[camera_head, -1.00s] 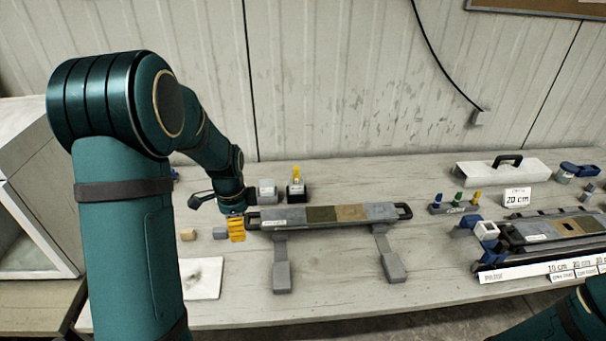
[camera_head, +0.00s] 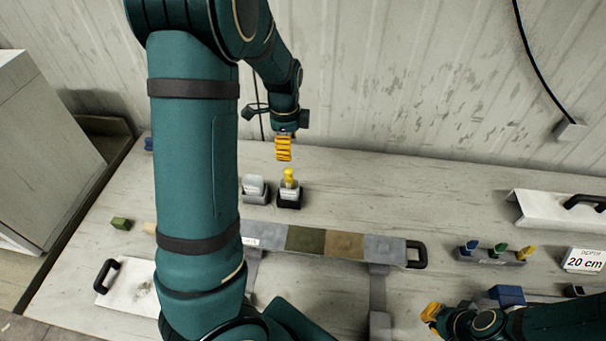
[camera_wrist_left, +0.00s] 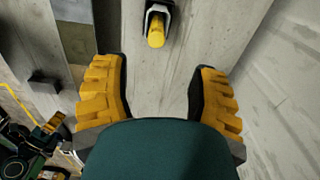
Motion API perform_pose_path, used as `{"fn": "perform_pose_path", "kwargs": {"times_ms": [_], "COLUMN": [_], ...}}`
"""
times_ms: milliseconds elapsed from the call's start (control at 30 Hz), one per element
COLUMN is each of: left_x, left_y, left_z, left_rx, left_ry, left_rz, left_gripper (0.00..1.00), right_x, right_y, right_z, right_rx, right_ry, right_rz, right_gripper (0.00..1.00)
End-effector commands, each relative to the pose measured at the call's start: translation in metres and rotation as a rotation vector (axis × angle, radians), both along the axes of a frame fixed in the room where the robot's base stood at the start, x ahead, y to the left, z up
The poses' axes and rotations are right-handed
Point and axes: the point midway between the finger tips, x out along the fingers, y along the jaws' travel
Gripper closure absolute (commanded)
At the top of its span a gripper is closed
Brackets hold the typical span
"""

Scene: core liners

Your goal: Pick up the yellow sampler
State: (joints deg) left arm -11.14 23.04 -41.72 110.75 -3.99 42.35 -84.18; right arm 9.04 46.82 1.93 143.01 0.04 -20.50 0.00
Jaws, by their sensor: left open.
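The yellow sampler (camera_head: 290,176) stands upright in a small black and white holder (camera_head: 289,198) behind the long core tray. In the left wrist view the yellow sampler (camera_wrist_left: 157,32) is seen from above, top centre, ahead of the fingertips and midway between them. My left gripper (camera_head: 284,150) hangs above and just behind the sampler, apart from it. In the left wrist view the left gripper (camera_wrist_left: 160,68) has its yellow fingers wide apart with nothing between them. My right gripper (camera_head: 432,313) is low in the head view, partly cut off, its jaw opening unclear.
The core tray (camera_head: 415,254) with green and brown sections lies in front of the holder. A grey block (camera_head: 254,189) stands just left of the holder. A rack (camera_head: 490,257) with blue, green and yellow pieces is at right. The wall is behind.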

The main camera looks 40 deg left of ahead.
Motion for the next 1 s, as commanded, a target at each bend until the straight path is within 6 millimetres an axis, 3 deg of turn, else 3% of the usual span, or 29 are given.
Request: {"fn": "perform_pose_path", "kwargs": {"times_ms": [167,433,767,1000], "left_x": [-0.001,-0.001,-0.002,-0.003], "left_y": [0.0,0.0,-0.002,-0.004], "left_z": [-0.02,-0.07,-0.095,-0.129], "left_rx": [-0.001,0.0,-0.001,0.0], "left_ry": [0.005,0.004,0.003,0.004], "left_rz": [0.002,0.001,0.001,0.001], "left_gripper": [0.4,0.4,0.4,0.4], "right_x": [-0.001,-0.001,-0.001,-0.001], "right_y": [0.0,0.0,0.0,0.0], "right_z": [-0.002,-0.007,-0.007,-0.008], "right_rx": [0.0,-0.001,-0.001,-0.001], "right_ry": [0.001,0.001,0.001,0.001], "right_rz": [-0.001,-0.001,-0.002,-0.001], "right_gripper": [1.0,1.0,1.0,1.0]}}
